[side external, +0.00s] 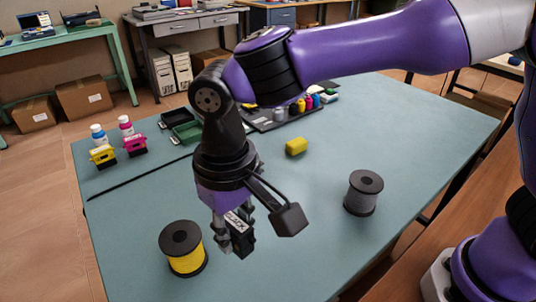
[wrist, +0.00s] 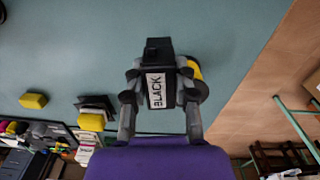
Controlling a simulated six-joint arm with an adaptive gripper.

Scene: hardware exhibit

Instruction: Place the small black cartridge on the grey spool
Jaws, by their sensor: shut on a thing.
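My gripper (side external: 232,232) is shut on the small black cartridge (side external: 242,240), which has a white label reading BLACK. In the wrist view the cartridge (wrist: 158,75) sits between the two fingers of my gripper (wrist: 160,92). The cartridge appears held above the table, though its exact height is hard to tell. The grey spool (side external: 364,194) stands upright on the table to the right of my gripper, with a black top flange and nothing on it. I cannot make it out in the wrist view.
A yellow spool (side external: 184,250) stands close left of my gripper. A yellow block (side external: 296,146) lies mid-table. Yellow (side external: 103,156) and magenta (side external: 135,145) cartridges and bottles stand at the far left. A tray of coloured bottles is at the back. The table between gripper and grey spool is clear.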

